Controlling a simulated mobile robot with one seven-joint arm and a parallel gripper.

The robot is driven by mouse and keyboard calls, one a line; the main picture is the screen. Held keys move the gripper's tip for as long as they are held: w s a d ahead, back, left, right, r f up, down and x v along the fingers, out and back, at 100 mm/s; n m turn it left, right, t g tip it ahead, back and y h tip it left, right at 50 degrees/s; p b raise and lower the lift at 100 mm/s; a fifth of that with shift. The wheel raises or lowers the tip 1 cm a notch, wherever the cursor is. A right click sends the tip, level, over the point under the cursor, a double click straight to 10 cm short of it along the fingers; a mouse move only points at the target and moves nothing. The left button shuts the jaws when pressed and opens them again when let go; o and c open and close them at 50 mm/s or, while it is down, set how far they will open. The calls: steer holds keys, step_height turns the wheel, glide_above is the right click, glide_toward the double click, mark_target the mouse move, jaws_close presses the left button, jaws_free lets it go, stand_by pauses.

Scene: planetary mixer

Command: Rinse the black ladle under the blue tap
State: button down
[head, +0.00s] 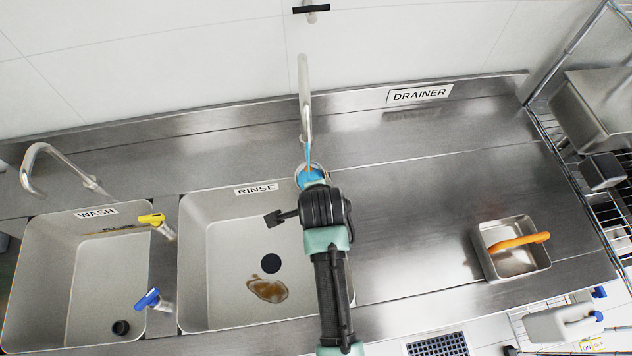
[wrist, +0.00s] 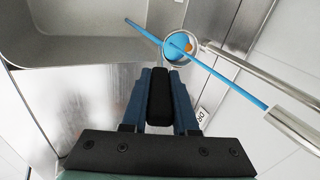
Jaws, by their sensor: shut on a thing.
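My gripper (wrist: 160,82) is shut on the black handle of the ladle (wrist: 160,100). In the wrist view the ladle's round bowl (wrist: 168,54) is beyond the fingertips, with blue and a small orange patch inside. In the head view the bowl (head: 300,183) shows partly behind my gripper (head: 316,188), at the back right of the rinse sink. A blue stream (head: 309,158) runs from the tall metal tap (head: 305,105) to the bowl. In the wrist view the stream crosses the bowl and a blue line continues past it. A blue-handled valve (head: 148,299) sits between the sinks.
The rinse sink (head: 205,250) has a dark drain and a brown puddle (head: 268,290). The wash sink (head: 60,260) and a yellow-handled valve (head: 152,220) are left. A steel pan (head: 512,262) holding an orange-handled item (head: 520,242) stands right. The drainer counter (head: 430,210) is mostly clear.

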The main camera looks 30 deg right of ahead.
steer(key=shift+d+r, duration=0.1)
steer(key=shift+d, duration=0.1)
steer(key=shift+s+d, duration=0.2)
steer(key=shift+d, duration=0.15)
steer(key=shift+a, duration=0.1)
steer(key=shift+w+a+p, duration=0.25)
steer(key=shift+a+p, duration=0.1)
steer(key=shift+a, duration=0.1)
stand_by(0.3)
steer(key=s+a+p, duration=0.3)
steer(key=s+p, duration=0.1)
steer(key=s, duration=0.3)
steer(key=shift+s, duration=0.25)
stand_by(0.3)
